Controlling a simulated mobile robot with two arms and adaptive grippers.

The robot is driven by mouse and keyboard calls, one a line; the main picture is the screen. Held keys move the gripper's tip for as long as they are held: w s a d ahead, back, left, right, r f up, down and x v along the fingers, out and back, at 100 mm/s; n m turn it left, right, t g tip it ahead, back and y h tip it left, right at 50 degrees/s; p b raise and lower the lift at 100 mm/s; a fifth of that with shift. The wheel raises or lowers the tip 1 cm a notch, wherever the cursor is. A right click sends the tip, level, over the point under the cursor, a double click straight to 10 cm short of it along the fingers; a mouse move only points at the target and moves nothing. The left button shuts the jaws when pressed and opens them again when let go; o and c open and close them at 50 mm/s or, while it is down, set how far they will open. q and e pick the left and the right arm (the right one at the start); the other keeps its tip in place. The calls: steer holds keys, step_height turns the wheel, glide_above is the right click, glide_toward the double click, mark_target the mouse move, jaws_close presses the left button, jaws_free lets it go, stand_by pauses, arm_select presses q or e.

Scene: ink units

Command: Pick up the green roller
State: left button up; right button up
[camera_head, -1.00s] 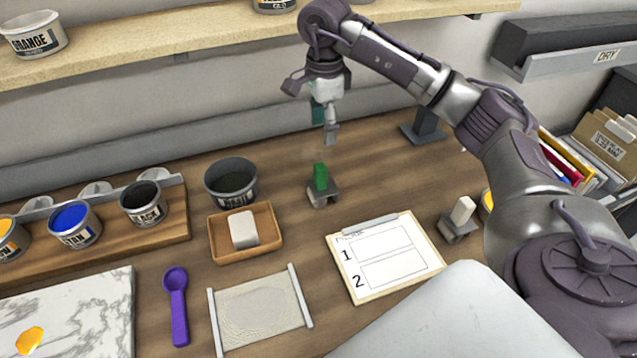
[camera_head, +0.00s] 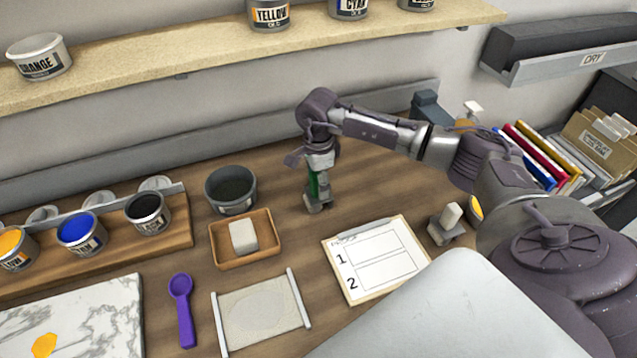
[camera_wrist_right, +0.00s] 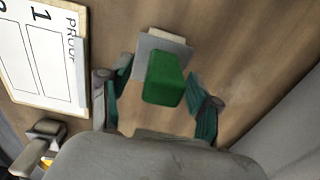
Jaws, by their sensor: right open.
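The green roller (camera_head: 313,186) stands upright in its small grey holder on the wooden table, partly hidden by my gripper in the head view. In the right wrist view the roller's green block (camera_wrist_right: 164,79) lies between the two fingers, with a gap on each side. My right gripper (camera_head: 318,182) is lowered over it from above, its fingers open. It also shows in the wrist view (camera_wrist_right: 158,98), with teal finger pads on either side of the roller. My left gripper is in neither view.
A white roller (camera_head: 450,216) in a holder stands to the right, beyond the clipboard (camera_head: 352,297). A dark tub (camera_head: 231,204) and a wooden tray (camera_head: 270,252) with a white block lie left. A shelf (camera_head: 190,62) with paint tins runs behind.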

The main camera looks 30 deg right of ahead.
steer(key=shift+w+f, duration=0.1)
steer(key=shift+f, duration=0.1)
steer(key=shift+r, duration=0.1)
jaws_close()
steer(key=shift+r+b, duration=0.55)
steer(key=shift+r, duration=0.05)
step_height(320, 180, up, 3)
steer(key=shift+f+b, duration=0.1)
steer(key=shift+b, duration=0.75)
steer(key=s+r+b, duration=0.1)
steer(key=s+r, duration=0.2)
steer(key=s, duration=0.3)
steer(key=s+a+r+b, duration=0.1)
steer(key=s+r+b, duration=0.1)
steer(key=s+r, duration=0.2)
steer(key=shift+s+a, duration=0.25)
steer(key=shift+s, duration=0.6)
